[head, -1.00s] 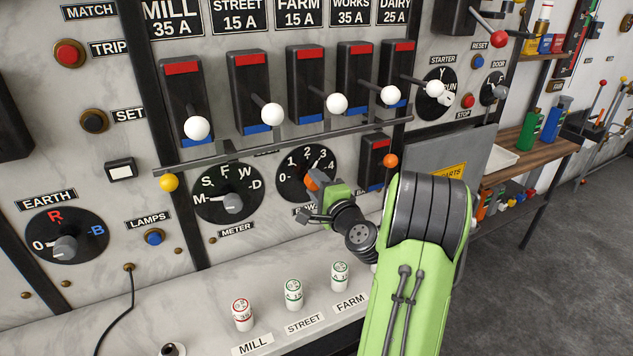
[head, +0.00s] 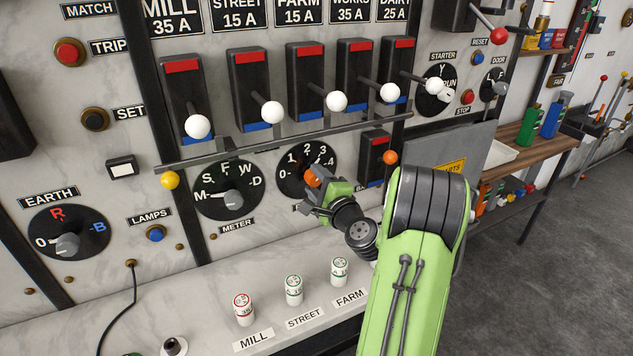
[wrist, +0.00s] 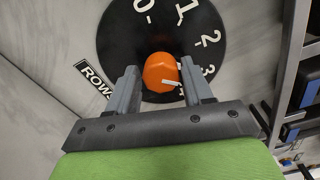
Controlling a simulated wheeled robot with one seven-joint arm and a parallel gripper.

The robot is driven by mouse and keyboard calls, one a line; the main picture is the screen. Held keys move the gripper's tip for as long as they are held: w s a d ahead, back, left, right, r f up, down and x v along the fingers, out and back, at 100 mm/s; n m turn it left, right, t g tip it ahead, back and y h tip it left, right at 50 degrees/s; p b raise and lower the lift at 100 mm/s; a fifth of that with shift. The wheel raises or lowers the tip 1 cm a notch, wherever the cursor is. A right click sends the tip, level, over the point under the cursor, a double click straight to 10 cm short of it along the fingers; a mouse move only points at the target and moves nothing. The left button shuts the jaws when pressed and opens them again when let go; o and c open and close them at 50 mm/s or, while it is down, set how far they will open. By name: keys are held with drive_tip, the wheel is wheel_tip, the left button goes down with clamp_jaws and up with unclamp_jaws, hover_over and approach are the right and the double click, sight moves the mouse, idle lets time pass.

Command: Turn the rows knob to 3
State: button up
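The rows knob is an orange knob (head: 313,177) on a round black dial (head: 291,171) marked 0 to 4. In the wrist view the knob (wrist: 158,68) stands between the two grey fingers of my gripper (wrist: 163,88). The fingers are open, with a small gap on each side of the knob. A white pointer mark on the knob points right, toward the side of 3 and 4; the exact number is unclear. The 4 is mostly hidden by the right finger. In the head view my gripper (head: 308,197) partly covers the knob and the ROWS label.
The meter dial (head: 228,190) is just left. A rail and white-balled levers (head: 337,101) are above, and a small switch with an orange ball (head: 390,157) is at the right. Several white fuses (head: 293,290) stand on the ledge below.

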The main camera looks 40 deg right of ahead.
drive_tip(key=shift+o, duration=1)
drive_tip(key=b+v, duration=0.9)
drive_tip(key=v, duration=0.6)
drive_tip(key=shift+s+a, duration=0.2)
drive_tip(key=shift+s, duration=0.15)
drive_tip(key=shift+r, duration=0.1)
